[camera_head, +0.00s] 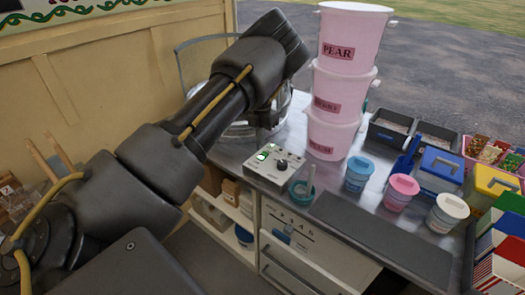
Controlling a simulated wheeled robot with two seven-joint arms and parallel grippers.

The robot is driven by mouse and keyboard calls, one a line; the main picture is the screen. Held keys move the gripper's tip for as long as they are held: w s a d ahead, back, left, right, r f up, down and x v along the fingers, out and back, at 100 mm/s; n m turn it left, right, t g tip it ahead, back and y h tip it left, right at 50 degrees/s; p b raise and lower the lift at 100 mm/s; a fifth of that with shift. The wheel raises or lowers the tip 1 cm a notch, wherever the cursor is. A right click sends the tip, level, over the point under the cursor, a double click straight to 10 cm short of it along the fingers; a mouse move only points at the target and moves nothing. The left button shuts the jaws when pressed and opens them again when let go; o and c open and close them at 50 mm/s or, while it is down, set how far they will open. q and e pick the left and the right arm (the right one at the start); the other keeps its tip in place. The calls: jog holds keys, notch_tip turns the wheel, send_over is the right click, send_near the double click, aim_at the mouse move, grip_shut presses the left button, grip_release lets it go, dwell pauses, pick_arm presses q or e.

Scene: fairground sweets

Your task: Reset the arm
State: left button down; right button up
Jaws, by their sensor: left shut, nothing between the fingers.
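My left arm (215,105) comes in from the lower left and rises toward the top middle. It is dark, with a yellow cable along it. Its far dark end (288,42) is just left of the pink tub stack, in front of the machine's round bowl. My left gripper's fingers cannot be made out clearly; nothing is seen held at the arm's end. My right gripper is not in view.
A grey counter (350,190) holds stacked pink tubs (340,55), one labelled PEAR, a control box (270,165), lidded small tubs (401,190), dark trays (388,130) and striped boxes (500,265). A dark mat (385,240) lies bare at the front. A cream wall (95,70) stands behind my arm.

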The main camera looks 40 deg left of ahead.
pick_arm(q)
jog(key=shift+r, duration=0.45)
jog(key=shift+f, duration=0.1)
